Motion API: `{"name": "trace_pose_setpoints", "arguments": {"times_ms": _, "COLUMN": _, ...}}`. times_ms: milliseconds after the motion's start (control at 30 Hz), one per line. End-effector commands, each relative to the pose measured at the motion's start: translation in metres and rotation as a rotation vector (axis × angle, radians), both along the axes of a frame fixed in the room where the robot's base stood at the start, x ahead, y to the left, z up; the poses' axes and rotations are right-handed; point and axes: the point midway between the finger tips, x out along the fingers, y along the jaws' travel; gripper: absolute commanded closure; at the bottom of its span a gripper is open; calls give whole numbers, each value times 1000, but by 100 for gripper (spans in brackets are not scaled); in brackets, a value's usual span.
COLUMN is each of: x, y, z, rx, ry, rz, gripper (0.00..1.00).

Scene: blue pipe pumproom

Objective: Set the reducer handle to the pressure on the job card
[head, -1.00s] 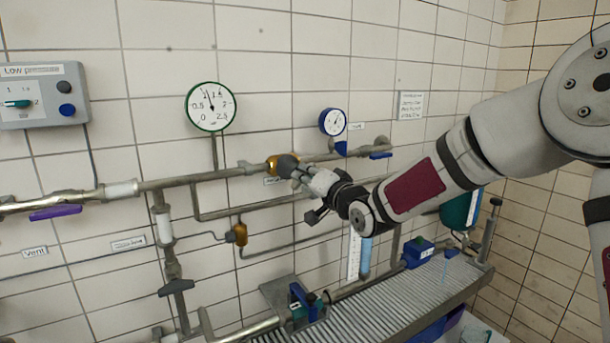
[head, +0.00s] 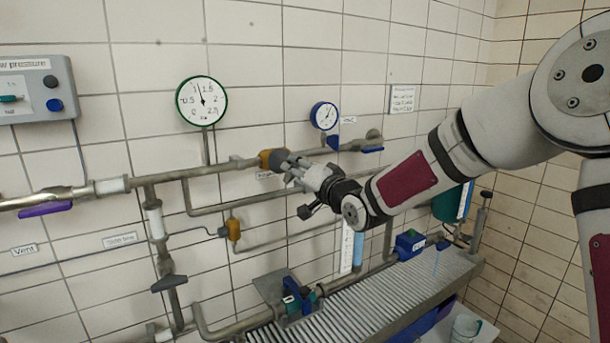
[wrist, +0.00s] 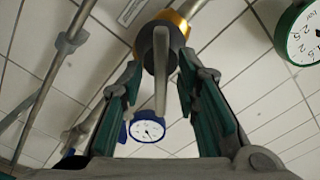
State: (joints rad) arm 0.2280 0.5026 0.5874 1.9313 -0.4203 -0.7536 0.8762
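The reducer is a brass-coloured body with a dark knob (head: 272,159) on the wall pipe. In the wrist view its brass collar (wrist: 172,20) is at the top, and its grey bar handle (wrist: 160,75) points down between my fingers. My gripper (head: 292,167) is at the reducer in the head view. In the wrist view my gripper (wrist: 158,80) is open, one green-padded finger on each side of the handle with gaps visible. The green-rimmed gauge (head: 201,101) has its needle near 1. A printed card (head: 403,98) hangs on the wall, its text too small to read.
A small blue-rimmed gauge (head: 324,115) is right of the reducer. A grey control box (head: 38,88) is at left. A purple lever (head: 45,209) and a blue lever (head: 372,150) are on the pipe. A ribbed bench (head: 400,283) stands below.

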Motion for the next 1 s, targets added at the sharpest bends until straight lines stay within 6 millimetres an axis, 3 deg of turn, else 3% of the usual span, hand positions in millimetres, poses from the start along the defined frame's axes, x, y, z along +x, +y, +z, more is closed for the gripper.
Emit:
{"name": "trace_pose_setpoints", "arguments": {"times_ms": 600, "x": -86, "y": -59, "z": 0, "rx": -3, "ry": 0, "rz": -3, "gripper": 71}}
{"name": "trace_pose_setpoints", "arguments": {"times_ms": 1000, "x": -98, "y": -66, "z": 0, "rx": -1, "ry": 1, "rz": 0, "gripper": 71}}
